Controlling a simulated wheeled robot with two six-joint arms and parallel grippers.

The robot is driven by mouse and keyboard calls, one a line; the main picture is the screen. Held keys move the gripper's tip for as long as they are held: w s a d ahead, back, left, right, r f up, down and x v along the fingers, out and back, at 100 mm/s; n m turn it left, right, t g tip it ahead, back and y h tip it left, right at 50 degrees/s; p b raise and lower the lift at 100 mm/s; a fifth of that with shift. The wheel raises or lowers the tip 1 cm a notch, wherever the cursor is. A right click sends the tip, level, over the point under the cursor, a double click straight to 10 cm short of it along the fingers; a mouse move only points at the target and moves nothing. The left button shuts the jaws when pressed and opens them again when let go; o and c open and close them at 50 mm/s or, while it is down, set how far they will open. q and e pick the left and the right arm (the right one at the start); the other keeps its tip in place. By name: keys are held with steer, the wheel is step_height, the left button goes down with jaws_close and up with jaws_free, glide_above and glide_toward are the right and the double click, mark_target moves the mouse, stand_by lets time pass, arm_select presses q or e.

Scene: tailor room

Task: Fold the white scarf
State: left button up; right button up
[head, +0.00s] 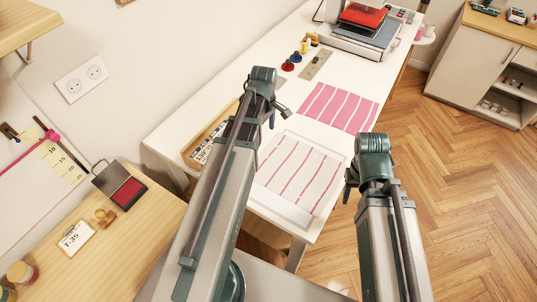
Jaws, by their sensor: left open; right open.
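The white scarf (307,172) with thin pink stripes lies flat and spread out on the near end of the white table. My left gripper (280,113) is open and empty, above the table beyond the scarf's upper left corner. My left arm passes by the scarf's left side and may hide a little of it. My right gripper (348,190) is open and empty, near the scarf's right edge. Both grippers look apart from the cloth.
A pink striped cloth (340,107) lies just beyond the scarf on the white table (240,75). Thread spools (288,66) and a heat press (366,35) stand farther back. A wooden bench (130,235) is at the left. Open wooden floor lies to the right.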

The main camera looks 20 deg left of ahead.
mark_target(265, 155)
arm_select(q)
step_height(265, 155, down, 10)
steer(key=b, duration=1)
steer(key=shift+c, duration=0.3)
jaws_close()
stand_by(0.4)
